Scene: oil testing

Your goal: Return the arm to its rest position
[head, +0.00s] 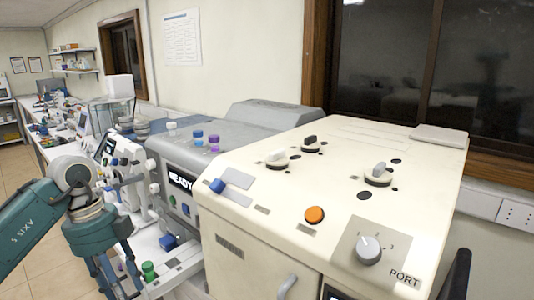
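My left arm (32,222), teal and grey, comes in from the left and bends down at a grey joint. My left gripper (120,284) hangs from it, pointing down in front of the white bench at the lower left. Its finger links stand apart, but the bottom edge of the picture cuts off the tips, so I cannot tell whether it is open or shut. I see nothing held in the visible part. My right gripper is not in view.
A large cream machine (225,245) with knobs and an orange button (315,215) fills the right. A grey instrument (165,150) with a READY display stands beside it. A green-capped item (149,270) is close to my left gripper. Open tiled floor (20,170) lies at the left.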

